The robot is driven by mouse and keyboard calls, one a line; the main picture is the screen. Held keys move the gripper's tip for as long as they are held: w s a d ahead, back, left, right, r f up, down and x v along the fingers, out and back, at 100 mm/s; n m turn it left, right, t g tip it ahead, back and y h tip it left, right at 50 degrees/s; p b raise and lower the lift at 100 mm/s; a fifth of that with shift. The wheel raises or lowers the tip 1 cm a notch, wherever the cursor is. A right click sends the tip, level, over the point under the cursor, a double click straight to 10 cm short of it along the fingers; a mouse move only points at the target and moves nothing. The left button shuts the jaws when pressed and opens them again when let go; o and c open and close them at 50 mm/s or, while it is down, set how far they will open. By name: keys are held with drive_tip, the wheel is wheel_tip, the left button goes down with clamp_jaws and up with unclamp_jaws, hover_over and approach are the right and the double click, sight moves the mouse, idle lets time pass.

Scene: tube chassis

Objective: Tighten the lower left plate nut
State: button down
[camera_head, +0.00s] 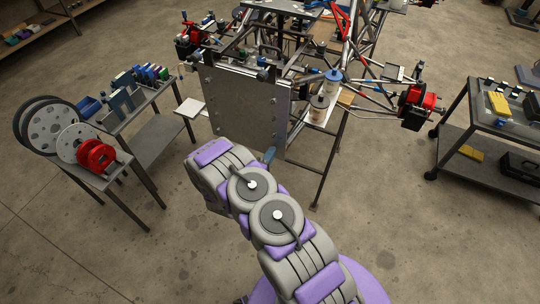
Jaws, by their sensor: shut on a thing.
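The grey metal plate (243,108) stands upright on the near end of the tube chassis (330,55). Small dark fasteners show on its face, too small to make out well. The plate's lower left corner is close to the far end of my arm, and I cannot tell how the lower left nut sits. My arm reaches up and left to just below the plate. My gripper's fingers are hidden behind my arm links. A small blue-teal piece (268,156) sticks out beside my arm at the plate's lower edge; I cannot tell what holds it.
A left bench (150,150) carries discs, red rings and small boxes. A red hub (418,98) juts out right. Floor is clear between.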

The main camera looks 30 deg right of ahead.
drive_tip(key=shift+s, duration=0.1)
drive_tip(key=shift+w+a+f+m+p, duration=0.15)
drive_tip(key=shift+m+p, duration=0.55)
drive_tip(key=shift+m, duration=5.45)
drive_tip(key=shift+w+d+f+m+p, duration=0.1)
drive_tip(key=shift+m+p, duration=0.55)
drive_tip(key=shift+m, duration=5.5)
drive_tip(key=c, duration=1)
unclamp_jaws()
drive_tip(key=shift+r, duration=0.1)
drive_tip(key=shift+c, duration=0.2)
drive_tip(key=shift+a, duration=0.1)
